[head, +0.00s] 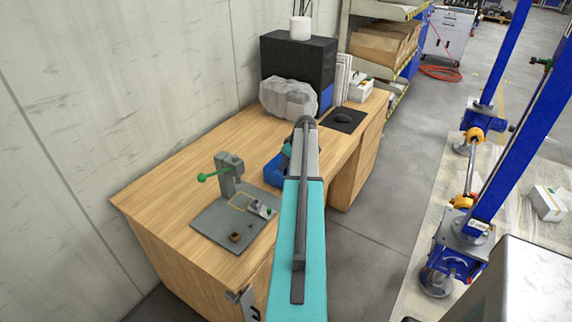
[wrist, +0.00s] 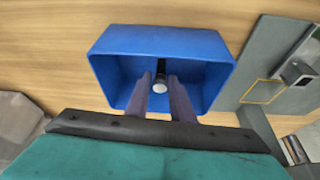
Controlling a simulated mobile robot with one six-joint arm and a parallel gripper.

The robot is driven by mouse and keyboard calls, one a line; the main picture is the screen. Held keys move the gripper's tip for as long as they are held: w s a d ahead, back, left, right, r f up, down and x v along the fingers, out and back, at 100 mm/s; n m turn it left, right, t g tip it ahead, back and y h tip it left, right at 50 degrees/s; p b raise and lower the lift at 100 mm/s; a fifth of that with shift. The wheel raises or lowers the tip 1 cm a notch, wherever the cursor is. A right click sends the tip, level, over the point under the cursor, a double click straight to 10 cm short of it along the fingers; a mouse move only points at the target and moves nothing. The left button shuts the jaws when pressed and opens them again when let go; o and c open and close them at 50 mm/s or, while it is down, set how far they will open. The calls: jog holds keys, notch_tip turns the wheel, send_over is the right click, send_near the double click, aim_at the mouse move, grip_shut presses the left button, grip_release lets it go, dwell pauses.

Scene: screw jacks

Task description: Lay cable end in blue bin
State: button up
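The blue bin (wrist: 110,75) is open-topped and fills the middle of the wrist view. In the head view the bin (head: 274,172) shows in part on the desk, behind my arm. My gripper (wrist: 160,84) reaches down into the bin's opening with two dark purple fingers. A small cable end (wrist: 159,88), with a pale round face and a black part beyond it, sits between the fingertips. It fills the narrow gap between them. Whether it touches the bin floor cannot be told. In the head view my arm hides the fingers and the cable end.
A grey plate (head: 212,226) with a small green-handled press (head: 229,172) stands on the wooden desk (head: 165,190), near the bin. A crumpled grey object (head: 287,98), a black box (head: 297,60) and a mouse pad (head: 342,121) are at the back. The desk's left part is clear.

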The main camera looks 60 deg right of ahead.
jog(key=shift+o, duration=1.2)
jog(key=shift+r, duration=0.15)
jog(key=b+v, duration=0.2)
jog(key=v, duration=1)
jog(key=shift+b, duration=0.3)
